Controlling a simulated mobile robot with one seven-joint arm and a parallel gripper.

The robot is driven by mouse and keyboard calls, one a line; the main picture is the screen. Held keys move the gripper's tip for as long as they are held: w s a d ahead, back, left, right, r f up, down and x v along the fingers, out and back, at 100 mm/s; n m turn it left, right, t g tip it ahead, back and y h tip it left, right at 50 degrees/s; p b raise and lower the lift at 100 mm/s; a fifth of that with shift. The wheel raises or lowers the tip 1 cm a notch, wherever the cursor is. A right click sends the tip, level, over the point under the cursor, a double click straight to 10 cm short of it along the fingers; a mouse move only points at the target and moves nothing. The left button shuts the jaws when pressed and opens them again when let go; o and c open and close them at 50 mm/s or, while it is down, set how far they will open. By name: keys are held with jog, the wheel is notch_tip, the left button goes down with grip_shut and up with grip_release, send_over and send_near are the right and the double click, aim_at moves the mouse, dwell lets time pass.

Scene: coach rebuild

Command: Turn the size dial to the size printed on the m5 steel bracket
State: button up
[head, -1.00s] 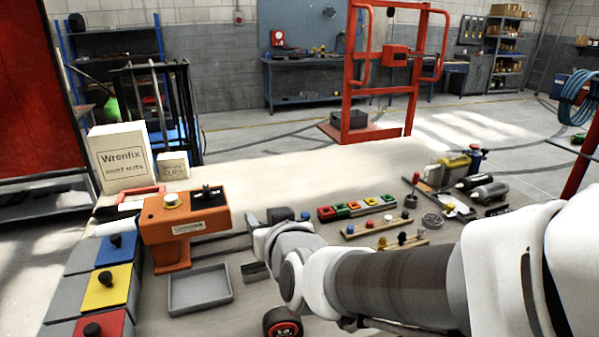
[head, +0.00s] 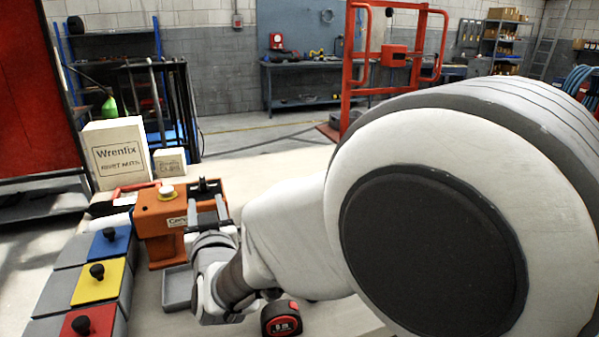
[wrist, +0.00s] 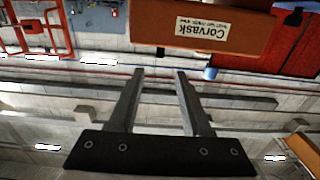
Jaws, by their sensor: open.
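An orange machine (head: 155,225) stands on the bench at the left; its upside-down "Corvask" label (wrist: 202,33) shows in the wrist view. I cannot tell which is the size dial, and no size marks are readable. My gripper (head: 206,200) is at the machine's right front side. In the wrist view my gripper (wrist: 160,73) is open with nothing between its fingers, and the machine body is beyond the tips. I cannot pick out the m5 steel bracket.
Bins with blue (head: 109,243), yellow (head: 98,282) and red (head: 93,322) lids line the left. A grey tray (head: 177,288) and a tape measure (head: 281,319) are near my arm. A Wrenfix box (head: 118,155) stands behind. My arm hides the bench's right side.

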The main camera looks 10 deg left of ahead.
aim_at(203, 184)
jog(key=x, duration=0.9)
jog(key=shift+w+a, duration=0.1)
jog(key=shift+w, duration=0.25)
grip_shut()
